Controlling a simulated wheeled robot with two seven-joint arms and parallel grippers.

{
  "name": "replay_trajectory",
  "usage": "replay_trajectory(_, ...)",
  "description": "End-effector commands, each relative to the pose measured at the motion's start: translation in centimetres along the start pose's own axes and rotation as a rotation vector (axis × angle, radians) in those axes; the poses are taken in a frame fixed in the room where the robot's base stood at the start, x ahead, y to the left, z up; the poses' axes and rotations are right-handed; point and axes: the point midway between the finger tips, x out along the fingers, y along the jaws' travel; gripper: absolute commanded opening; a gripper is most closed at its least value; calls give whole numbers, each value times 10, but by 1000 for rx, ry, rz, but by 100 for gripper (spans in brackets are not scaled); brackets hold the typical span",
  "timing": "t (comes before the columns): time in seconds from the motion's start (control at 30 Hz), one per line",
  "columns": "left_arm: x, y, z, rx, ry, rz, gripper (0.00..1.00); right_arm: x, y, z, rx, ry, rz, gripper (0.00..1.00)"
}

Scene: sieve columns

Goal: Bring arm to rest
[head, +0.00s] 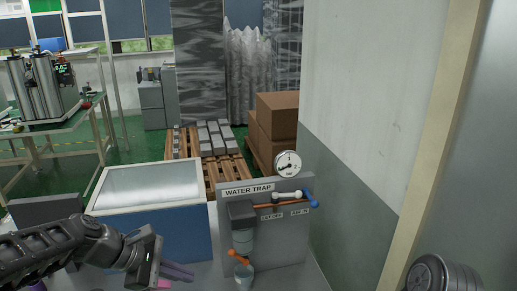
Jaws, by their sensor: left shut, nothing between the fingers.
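My left arm comes in from the lower left. Its gripper (180,272) is at the bottom of the head view, in front of the blue box and left of the water trap. It is shut and empty. The grey water trap panel (285,245) stands upright, with a round gauge (288,164) on top. An orange lever (240,257) and a small cup (244,274) are at its lower left. Part of my right arm shows at the lower right; its gripper is not in view.
A blue box (185,233) with a pale top stands left of the panel. Behind are wooden pallets (180,144) and brown cartons (277,118). A wall (350,190) closes off the right side. A green workbench (55,128) stands at the far left.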

Motion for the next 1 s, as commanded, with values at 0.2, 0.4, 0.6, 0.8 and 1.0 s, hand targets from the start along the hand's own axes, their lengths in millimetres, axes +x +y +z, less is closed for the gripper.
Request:
replay_trajectory(0.2,14,9,-40,212,136,71,0,0,0,1,0,-2,0,0)
replay_trajectory(0.4,62,-10,-92,486,283,45,0,0,0,1,0,-2,0,0)
replay_trajectory(0.6,150,-84,-138,886,366,-102,0,0,0,1,0,-2,0,0)
replay_trajectory(0.8,232,-219,-136,1247,255,-286,0,0,0,1,0,-2,0,0)
replay_trajectory(1.0,256,-323,-117,1286,81,-423,0,0,0,1,0,-2,0,0)
